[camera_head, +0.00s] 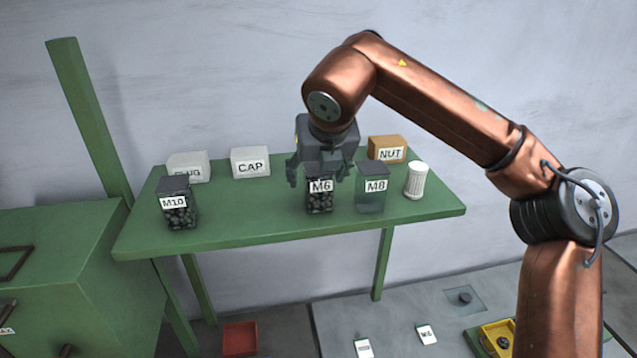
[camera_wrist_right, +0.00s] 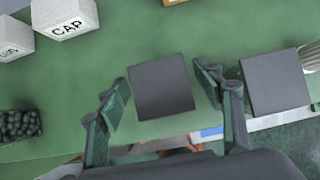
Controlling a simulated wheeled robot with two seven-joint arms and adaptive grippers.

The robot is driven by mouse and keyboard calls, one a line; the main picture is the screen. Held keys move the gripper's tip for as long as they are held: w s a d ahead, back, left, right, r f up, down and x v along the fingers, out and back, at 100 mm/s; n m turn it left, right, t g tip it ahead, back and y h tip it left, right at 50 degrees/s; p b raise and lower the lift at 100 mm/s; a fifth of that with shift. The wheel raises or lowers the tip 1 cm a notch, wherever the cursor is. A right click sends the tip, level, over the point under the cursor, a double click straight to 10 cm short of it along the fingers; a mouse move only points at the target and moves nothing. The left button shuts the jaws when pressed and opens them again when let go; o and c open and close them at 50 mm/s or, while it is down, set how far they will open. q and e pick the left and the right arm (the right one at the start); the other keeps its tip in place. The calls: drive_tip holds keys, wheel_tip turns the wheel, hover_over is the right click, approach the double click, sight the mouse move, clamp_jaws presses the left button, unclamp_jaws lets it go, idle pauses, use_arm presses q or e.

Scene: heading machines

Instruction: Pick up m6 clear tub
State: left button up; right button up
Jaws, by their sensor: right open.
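The M6 clear tub (camera_head: 320,199) stands upright on the green table, with dark parts inside and a white M6 label on its front. My right gripper (camera_head: 320,178) is directly above it, pointing down, and hides its top in the head view. In the right wrist view the tub's dark square lid (camera_wrist_right: 161,87) lies between the two open fingers of the right gripper (camera_wrist_right: 166,100). A gap shows on each side of the lid, and the gripper holds nothing. My left gripper is not in view.
The M8 tub (camera_head: 371,190) stands close on the right, with a white ribbed cylinder (camera_head: 417,181) beyond it. The M10 tub (camera_head: 178,205) is at the left. CAP (camera_head: 250,162), PLUG (camera_head: 188,167) and NUT (camera_head: 387,149) boxes line the back. The table's (camera_head: 260,225) front left middle is clear.

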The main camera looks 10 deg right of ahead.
drive_tip(key=x, duration=0.1)
drive_tip(key=p+x, duration=0.1)
drive_tip(key=x, duration=0.1)
drive_tip(key=shift+w+d+f+p, duration=0.1)
drive_tip(key=shift+w+p, duration=0.2)
drive_tip(key=shift+w, duration=0.15)
drive_tip(key=shift+f, duration=0.25)
drive_tip(key=c, duration=0.9)
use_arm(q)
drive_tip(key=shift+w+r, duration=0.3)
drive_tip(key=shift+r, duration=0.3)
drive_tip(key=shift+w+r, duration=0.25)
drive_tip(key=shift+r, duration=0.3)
use_arm(e)
drive_tip(key=shift+r, duration=0.1)
drive_tip(key=c, duration=0.8)
